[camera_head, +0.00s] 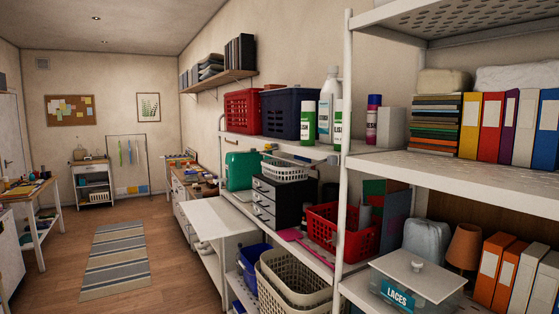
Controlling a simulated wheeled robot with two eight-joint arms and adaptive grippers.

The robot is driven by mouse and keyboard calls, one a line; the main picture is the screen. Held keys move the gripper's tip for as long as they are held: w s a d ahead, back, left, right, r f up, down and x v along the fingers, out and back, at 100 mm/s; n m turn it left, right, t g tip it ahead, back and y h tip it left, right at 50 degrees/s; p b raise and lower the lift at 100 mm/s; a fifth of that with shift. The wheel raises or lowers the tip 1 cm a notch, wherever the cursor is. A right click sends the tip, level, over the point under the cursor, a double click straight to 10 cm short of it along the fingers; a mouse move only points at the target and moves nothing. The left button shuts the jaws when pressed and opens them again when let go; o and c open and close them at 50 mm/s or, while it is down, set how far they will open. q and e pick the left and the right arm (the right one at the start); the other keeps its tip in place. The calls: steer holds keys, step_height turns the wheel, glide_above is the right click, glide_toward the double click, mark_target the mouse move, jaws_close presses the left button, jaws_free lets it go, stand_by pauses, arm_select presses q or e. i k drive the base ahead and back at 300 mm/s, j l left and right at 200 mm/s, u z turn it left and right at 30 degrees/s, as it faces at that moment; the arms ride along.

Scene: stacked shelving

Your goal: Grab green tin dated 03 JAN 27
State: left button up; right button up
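I see no tin that I can make out as green with a readable date of 03 JAN 27. Green things in view are a squarish green case (240,171) on the middle shelf level and a white-and-green can-like bottle (308,124) on the upper shelf, its lettering only partly readable. Neither of my grippers is in view.
White shelving (480,171) fills the right side. Open wooden floor with a striped rug (115,259) lies left.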

mark_target(309, 113)
steer(key=i+j+z, duration=0.1)
steer(key=z, duration=0.7)
steer(key=i+j+z, duration=0.25)
steer(key=j+z, duration=0.25)
steer(key=j, duration=0.2)
steer(key=i+j+z, duration=0.25)
steer(key=j, duration=0.15)
steer(key=j+z, duration=0.25)
steer(key=j, duration=0.15)
steer(key=k, duration=0.05)
